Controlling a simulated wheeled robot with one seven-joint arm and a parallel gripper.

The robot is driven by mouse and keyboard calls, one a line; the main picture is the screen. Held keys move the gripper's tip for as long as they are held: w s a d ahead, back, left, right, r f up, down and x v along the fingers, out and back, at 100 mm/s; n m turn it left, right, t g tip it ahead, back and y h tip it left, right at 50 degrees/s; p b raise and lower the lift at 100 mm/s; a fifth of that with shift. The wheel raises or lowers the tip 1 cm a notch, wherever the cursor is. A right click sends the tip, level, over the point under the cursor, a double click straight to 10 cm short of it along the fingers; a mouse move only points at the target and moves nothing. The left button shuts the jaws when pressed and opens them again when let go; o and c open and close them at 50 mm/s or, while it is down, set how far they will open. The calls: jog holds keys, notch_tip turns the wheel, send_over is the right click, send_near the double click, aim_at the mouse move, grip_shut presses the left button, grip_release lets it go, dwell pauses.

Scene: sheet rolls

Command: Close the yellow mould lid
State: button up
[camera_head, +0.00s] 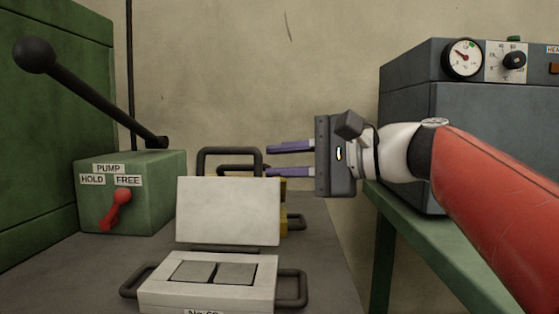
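The yellow mould (284,222) is mostly hidden behind a raised white lid. A dark loop behind the white lid's top (235,167) may be the yellow lid's handle, but I cannot tell for sure. How far the yellow lid stands open is hidden. My gripper (269,160) comes in from the right, with its two purple fingers pointing left, apart, with nothing visible between them. The fingertips are just right of the dark handles and above the yellow edge; contact cannot be told.
The white mould (207,287) stands open in front, its lid (228,211) upright with a dark loop handle (229,152) above. A green pump box (130,192) with a black lever (95,92) is left. A grey heater unit (420,135) sits on a green bench right.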

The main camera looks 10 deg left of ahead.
jog(key=f+v, duration=0.1)
jog(key=v, duration=0.7)
jog(key=shift+d+f+b, duration=0.25)
jog(key=shift+f+b, duration=0.15)
jog(key=shift+s+r, duration=0.1)
dwell(0.5)
